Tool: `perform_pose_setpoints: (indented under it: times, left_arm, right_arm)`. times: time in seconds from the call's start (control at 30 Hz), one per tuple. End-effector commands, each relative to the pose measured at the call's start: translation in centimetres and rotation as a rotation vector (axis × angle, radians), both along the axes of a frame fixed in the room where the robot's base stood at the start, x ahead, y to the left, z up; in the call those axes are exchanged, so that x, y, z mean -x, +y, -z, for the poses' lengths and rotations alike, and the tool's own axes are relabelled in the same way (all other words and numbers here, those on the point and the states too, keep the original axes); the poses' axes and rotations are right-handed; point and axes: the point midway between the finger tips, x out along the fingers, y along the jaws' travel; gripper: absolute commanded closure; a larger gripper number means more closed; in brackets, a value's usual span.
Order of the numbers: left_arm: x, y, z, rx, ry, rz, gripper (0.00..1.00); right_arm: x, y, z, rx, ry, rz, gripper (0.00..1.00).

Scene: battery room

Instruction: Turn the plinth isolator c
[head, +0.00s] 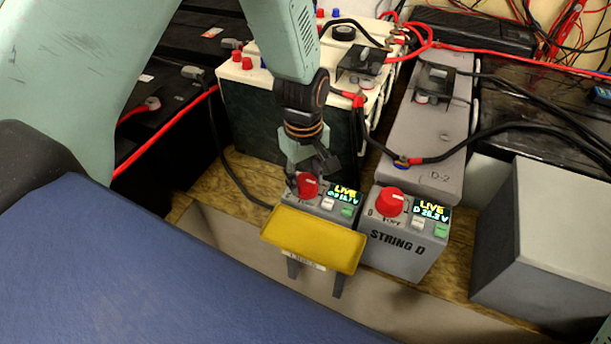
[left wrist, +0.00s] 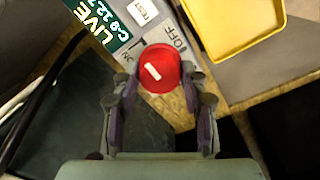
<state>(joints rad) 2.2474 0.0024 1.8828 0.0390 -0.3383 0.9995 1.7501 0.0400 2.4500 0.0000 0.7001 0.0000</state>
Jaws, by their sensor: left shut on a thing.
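The plinth isolator c is the left grey box (head: 325,200), with a red rotary knob (head: 308,187) on its top. Its green display (head: 345,193) reads LIVE. A yellow panel (head: 312,240) hides most of its front. My left gripper (head: 306,175) comes down from above, shut on the knob. In the left wrist view the fingers (left wrist: 160,88) stand on both sides of the red knob (left wrist: 160,70). The knob's white mark is slanted, and OFF is printed beside it. My right gripper is not in view.
A similar box marked STRING D (head: 405,240), with its own red knob (head: 390,202) and LIVE display, stands close on the right. Batteries with cables stand behind, including a grey one marked D-2 (head: 425,140). A grey block (head: 545,235) is at the far right.

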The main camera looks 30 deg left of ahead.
Motion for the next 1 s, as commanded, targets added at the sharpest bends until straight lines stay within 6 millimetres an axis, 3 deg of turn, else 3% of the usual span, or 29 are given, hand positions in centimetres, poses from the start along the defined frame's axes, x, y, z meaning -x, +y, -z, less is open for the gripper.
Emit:
perform_pose_setpoints:
  times: [0.27, 0.47, 1.0]
  left_arm:
    - [0.2, 0.0, 0.0, 0.000, 0.005, 0.019, 0.88]
    - [0.2, 0.0, -0.1, 0.001, 0.007, 0.107, 0.88]
    - [0.3, 0.0, -0.1, 0.003, 0.009, 0.592, 0.88]
  right_arm:
    - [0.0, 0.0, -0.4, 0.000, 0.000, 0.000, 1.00]
    - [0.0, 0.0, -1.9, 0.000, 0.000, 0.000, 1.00]
    - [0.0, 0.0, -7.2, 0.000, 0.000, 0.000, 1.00]
